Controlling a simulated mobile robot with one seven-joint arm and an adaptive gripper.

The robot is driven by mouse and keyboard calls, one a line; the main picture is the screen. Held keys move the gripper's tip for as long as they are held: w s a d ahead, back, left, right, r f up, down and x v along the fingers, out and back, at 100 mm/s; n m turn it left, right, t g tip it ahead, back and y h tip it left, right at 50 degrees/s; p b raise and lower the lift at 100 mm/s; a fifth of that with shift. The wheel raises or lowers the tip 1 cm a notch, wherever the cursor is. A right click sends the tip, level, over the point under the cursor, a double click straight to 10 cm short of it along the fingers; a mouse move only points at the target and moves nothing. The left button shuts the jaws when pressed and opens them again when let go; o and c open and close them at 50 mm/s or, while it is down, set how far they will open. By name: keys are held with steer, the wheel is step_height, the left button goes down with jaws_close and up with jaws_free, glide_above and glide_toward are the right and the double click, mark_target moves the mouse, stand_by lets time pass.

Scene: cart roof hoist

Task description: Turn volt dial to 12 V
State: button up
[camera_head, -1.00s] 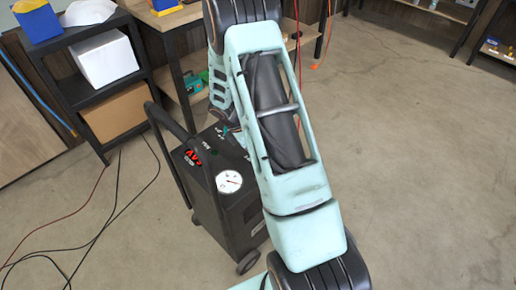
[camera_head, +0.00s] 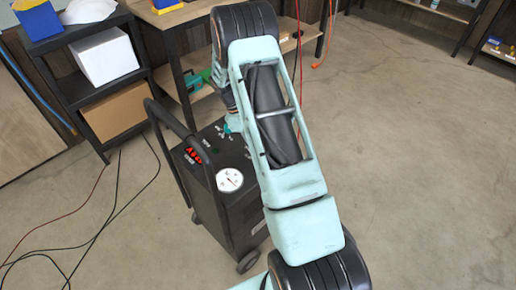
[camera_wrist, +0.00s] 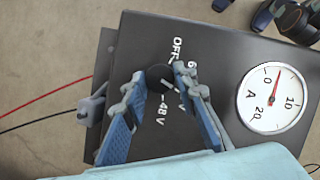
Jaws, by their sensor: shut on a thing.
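The volt dial (camera_wrist: 158,77) is a round dark knob on the black top of the charger cart (camera_wrist: 140,40). The labels OFF, a partly covered 6 and 48 V show around it in the wrist view; no 12 V label is visible. A small white mark shows by the right finger, but which label the dial points to cannot be told. My gripper (camera_wrist: 162,84) is shut on the dial, with one blue-grey finger on each side. In the head view the cart (camera_head: 231,215) stands left of my arm, which hides the dial and most of my gripper.
A round white ammeter (camera_wrist: 273,98) sits right of the dial; it also shows in the head view (camera_head: 229,180). The cart's black handle (camera_head: 165,125) rises on its left. A shelf with a white box (camera_head: 103,60) and a workbench stand behind. Cables lie on the floor at left.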

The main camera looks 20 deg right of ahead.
steer(key=shift+m+g, duration=0.3)
steer(key=shift+m, duration=0.3)
steer(key=o, duration=1.1)
steer(key=v, duration=1.2)
steer(key=shift+s+d, duration=0.1)
steer(key=shift+d, duration=0.1)
